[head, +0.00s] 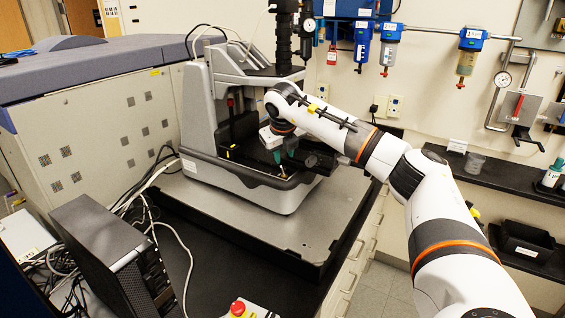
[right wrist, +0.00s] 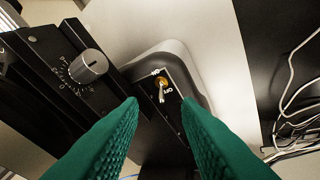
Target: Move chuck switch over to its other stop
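The chuck switch (right wrist: 162,92) is a small metal toggle with a brass collar on a dark panel of the profiler, with white lettering beside it. In the right wrist view its lever points toward the bottom of the picture. My right gripper (right wrist: 160,105) has green fingers, open and empty, one to each side of the switch in the picture; I see no contact. My left gripper is not in view.
A round dial knob (right wrist: 88,66) sits on a black block left of the switch. In the head view a dark computer case (head: 105,255), loose cables and a red button (head: 238,308) are in the foreground. The grey base plate (head: 300,235) is bare in front of the profiler.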

